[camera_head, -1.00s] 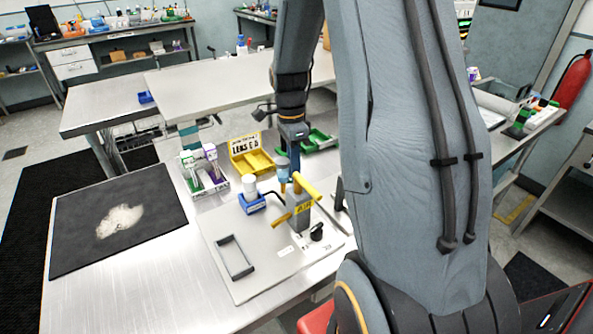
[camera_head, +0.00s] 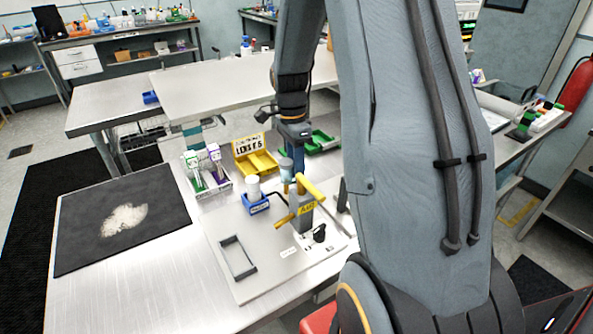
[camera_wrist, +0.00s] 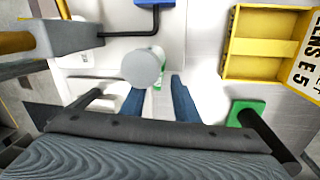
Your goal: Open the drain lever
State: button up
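A grey post (camera_head: 298,222) with a yellow label stands on a pale plate (camera_head: 236,288). A thick yellow bar (camera_head: 312,188) slants across its top, and a smaller yellow lever (camera_head: 283,220) sticks out at its left side. I cannot tell which is the drain lever. In the wrist view the post (camera_wrist: 70,38) and part of a yellow bar (camera_wrist: 15,42) are at upper left. A grey-capped cylinder (camera_wrist: 143,68) is just beyond the fingertips; contact is unclear.
A white bottle (camera_head: 253,186) stands in a blue holder (camera_head: 256,207) left of the post. A yellow bin (camera_head: 262,163), a green tray (camera_head: 322,143) and a bottle rack (camera_head: 208,183) are behind. A black mat (camera_head: 75,235) lies left.

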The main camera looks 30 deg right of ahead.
notch_tip(320, 180, up, 8)
jog(key=w+b, duration=0.1)
jog(key=b, duration=0.1)
jog(key=shift+f, duration=0.15)
dwell(0.7)
